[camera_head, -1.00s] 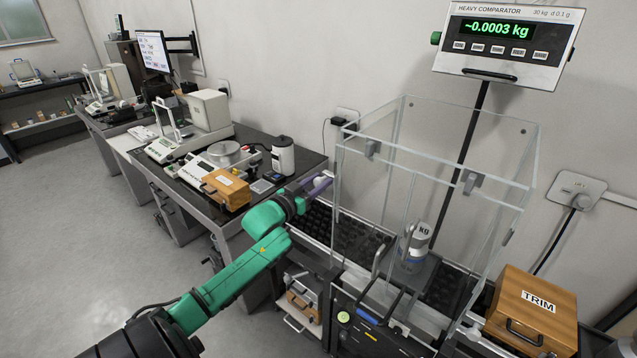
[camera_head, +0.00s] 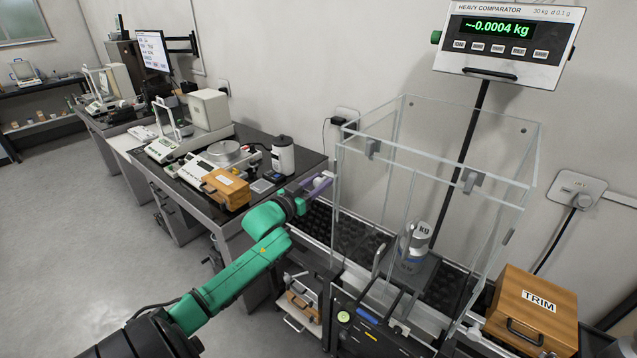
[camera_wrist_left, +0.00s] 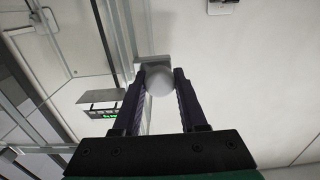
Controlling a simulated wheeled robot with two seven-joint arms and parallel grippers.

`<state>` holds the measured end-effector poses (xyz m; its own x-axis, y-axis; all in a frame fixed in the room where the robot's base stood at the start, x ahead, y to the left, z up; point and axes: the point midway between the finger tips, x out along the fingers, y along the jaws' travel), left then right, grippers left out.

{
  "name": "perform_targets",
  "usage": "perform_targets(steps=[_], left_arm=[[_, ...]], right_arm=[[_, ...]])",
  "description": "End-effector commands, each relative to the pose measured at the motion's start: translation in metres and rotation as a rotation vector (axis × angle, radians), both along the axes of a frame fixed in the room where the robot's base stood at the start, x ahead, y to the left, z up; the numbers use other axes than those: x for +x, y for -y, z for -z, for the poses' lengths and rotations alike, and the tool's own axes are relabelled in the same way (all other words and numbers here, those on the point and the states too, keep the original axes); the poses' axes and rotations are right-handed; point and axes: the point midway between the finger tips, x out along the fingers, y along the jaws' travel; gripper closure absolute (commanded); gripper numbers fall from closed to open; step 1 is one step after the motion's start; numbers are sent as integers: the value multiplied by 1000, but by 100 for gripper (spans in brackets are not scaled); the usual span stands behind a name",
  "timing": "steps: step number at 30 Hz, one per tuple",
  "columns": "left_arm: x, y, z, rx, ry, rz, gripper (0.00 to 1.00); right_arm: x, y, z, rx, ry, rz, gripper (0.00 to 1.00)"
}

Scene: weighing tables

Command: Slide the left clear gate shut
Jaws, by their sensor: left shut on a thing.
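The clear enclosure (camera_head: 460,130) stands at centre right in the head view, with see-through walls and pale edges. My left gripper (camera_head: 321,183) is at its left side. In the left wrist view the two dark fingers of my left gripper (camera_wrist_left: 160,88) are shut on a round grey knob (camera_wrist_left: 158,79), on the left clear gate's side of the enclosure. The clear panels overlap, so I cannot tell exactly how far the left gate stands open. A grey weight marked kg (camera_head: 415,238) stands inside the enclosure. My right gripper is not in view.
The heavy comparator display (camera_head: 510,45) stands behind the enclosure. A wooden TRIM box (camera_head: 533,308) sits to its right. On the left, a dark bench (camera_head: 305,163) holds balances, a wooden case (camera_head: 226,189) and a white canister (camera_head: 283,155). The floor at left is clear.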

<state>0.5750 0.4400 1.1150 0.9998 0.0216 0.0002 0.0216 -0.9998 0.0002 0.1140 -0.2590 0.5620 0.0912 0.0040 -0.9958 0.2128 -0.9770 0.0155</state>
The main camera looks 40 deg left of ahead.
Motion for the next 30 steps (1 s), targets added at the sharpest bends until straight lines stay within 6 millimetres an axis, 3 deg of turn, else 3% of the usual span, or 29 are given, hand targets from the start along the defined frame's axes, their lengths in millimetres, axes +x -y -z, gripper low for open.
perform_targets(steps=[8,21,30], left_arm=[[0,0,56,-3,-4,-1,100],[0,0,190,-1,-4,0,100],[0,0,240,-1,-3,0,100]], right_arm=[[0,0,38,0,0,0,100],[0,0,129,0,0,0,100],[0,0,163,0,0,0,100]])
